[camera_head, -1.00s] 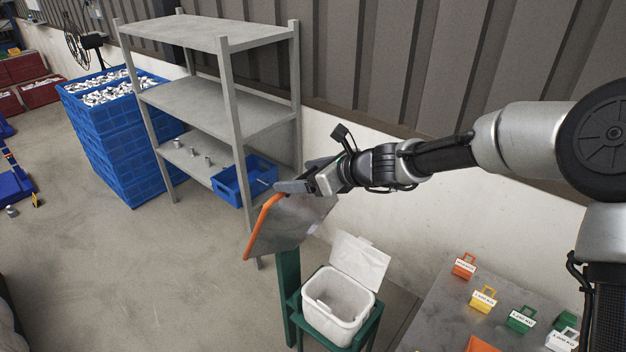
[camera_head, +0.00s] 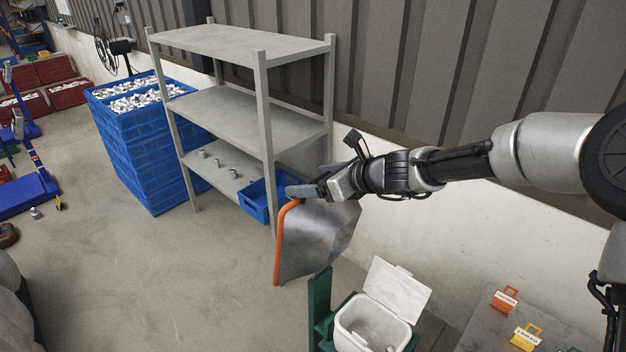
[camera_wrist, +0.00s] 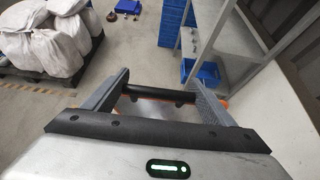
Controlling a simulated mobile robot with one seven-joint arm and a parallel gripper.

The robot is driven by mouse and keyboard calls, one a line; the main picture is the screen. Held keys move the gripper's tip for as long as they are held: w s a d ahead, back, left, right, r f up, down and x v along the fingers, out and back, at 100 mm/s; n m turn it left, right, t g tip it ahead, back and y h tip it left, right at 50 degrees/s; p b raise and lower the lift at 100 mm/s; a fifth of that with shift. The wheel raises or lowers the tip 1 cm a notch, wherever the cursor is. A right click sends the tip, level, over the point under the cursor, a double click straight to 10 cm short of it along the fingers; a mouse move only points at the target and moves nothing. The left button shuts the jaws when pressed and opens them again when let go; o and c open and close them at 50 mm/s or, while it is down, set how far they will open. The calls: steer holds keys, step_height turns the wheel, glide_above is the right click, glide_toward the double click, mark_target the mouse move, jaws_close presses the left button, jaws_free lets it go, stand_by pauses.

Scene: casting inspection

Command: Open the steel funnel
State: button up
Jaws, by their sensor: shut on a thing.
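The steel funnel (camera_head: 320,236) is a grey sheet-metal piece with an orange handle or edge (camera_head: 280,242) on its left side. It hangs tilted below my gripper (camera_head: 303,190), in front of the shelf and above the floor. My gripper is shut on the funnel at its upper end; the exact grip is partly hidden. In the wrist view, a dark bar and an orange strip (camera_wrist: 160,98) lie between the fingers. A white bin (camera_head: 366,325) with its lid raised stands below right of the funnel, with greyish shapes inside.
A grey shelf (camera_head: 220,103) with small metal parts and a blue crate (camera_head: 258,203) stands behind the funnel. Stacked blue crates (camera_head: 150,160) are left of it. A green stand (camera_head: 319,300) is beside the bin. A table with coloured tags (camera_head: 505,298) is at lower right.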

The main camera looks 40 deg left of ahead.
steer(key=shift+s+f, duration=0.15)
steer(key=shift+f, duration=0.05)
steer(key=o, duration=1.5)
steer(key=shift+a, duration=0.15)
steer(key=shift+r, duration=0.15)
steer(key=v, duration=1.7)
steer(key=shift+d, duration=0.25)
